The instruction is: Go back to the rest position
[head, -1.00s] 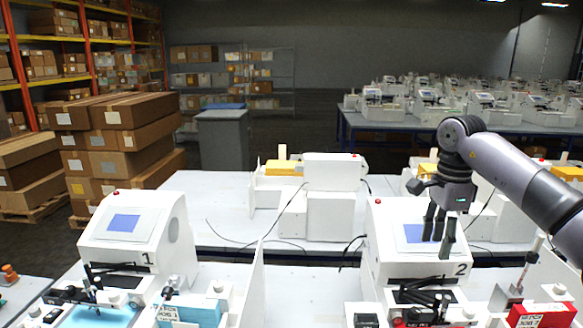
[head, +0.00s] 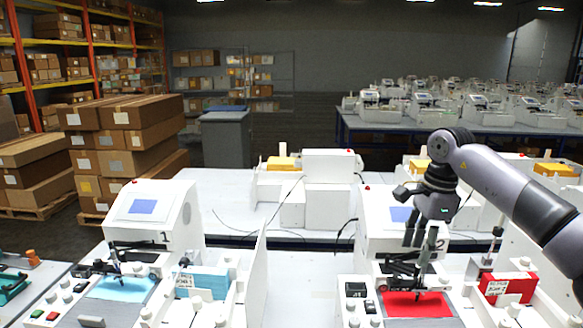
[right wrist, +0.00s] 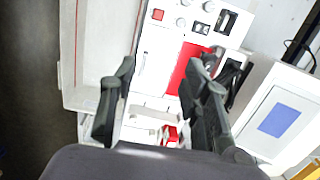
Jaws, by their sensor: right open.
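My right gripper (head: 424,236) hangs fingers down in front of the screen housing of plotter 2 (head: 376,222) in the head view. Its fingers are apart with nothing between them. In the right wrist view the open fingers (right wrist: 160,105) are above plotter 2, whose red sheet (right wrist: 188,68) lies on its bed. That red sheet (head: 418,304) also shows in the head view, under a dark pen mechanism. I cannot tell the exact height of the fingers above the plotter. My left gripper is not in view.
Plotter 1 (head: 135,218) stands at the left with a light blue sheet (head: 122,288) and a blue box (head: 207,281). A red box (head: 508,288) stands right of the red sheet. A white partition (head: 252,270) separates the stations. Cardboard boxes (head: 125,135) are stacked behind at left.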

